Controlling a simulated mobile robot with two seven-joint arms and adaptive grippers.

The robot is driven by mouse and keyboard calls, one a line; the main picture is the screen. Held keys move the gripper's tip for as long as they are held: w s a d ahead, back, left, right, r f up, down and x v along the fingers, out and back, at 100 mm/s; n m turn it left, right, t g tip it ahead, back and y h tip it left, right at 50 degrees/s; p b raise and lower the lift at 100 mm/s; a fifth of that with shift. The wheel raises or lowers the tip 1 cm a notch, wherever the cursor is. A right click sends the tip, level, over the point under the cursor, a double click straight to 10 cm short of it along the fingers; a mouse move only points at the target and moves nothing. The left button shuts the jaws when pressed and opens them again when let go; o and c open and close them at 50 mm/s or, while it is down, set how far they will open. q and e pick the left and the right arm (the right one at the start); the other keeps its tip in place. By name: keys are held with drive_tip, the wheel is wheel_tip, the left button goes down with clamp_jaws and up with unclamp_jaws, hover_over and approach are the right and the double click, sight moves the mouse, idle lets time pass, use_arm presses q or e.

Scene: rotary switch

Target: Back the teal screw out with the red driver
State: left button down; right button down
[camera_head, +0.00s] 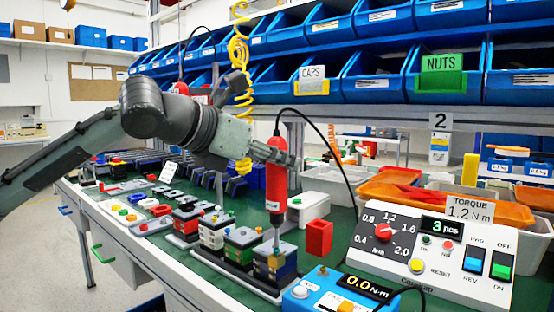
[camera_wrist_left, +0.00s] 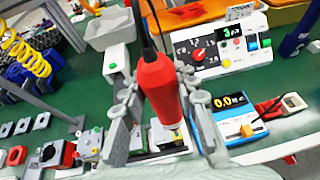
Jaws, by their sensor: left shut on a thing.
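My left gripper (camera_head: 282,158) comes in from the left and is shut around the upper body of the red driver (camera_head: 276,190). The driver hangs upright, its cable rising from the top, its bit pointing down at the nearest block (camera_head: 275,265) in a row of stacked blocks. I cannot tell whether the bit touches it. In the left wrist view the red driver (camera_wrist_left: 160,88) sits between both fingers of the gripper (camera_wrist_left: 162,100) and hides what lies under it. My right gripper is not in view.
A torque controller (camera_head: 430,245) with red dial, blue FWD/REV and green OFF/ON rockers stands right. A blue meter (camera_head: 340,290) reading 0.0 N·m sits in front. A red bin (camera_head: 319,237) stands close right of the driver. Blue shelf bins (camera_head: 440,72) hang behind.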

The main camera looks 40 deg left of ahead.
sight(277, 132)
use_arm(q)
drive_tip(key=shift+f+b, duration=0.3)
drive_tip(key=shift+r+p, duration=0.15)
drive_tip(key=shift+p, duration=0.2)
idle(1.4)
drive_tip(key=shift+r+p, duration=2.15)
drive_tip(key=shift+r, duration=0.35)
drive_tip(key=shift+w, duration=0.1)
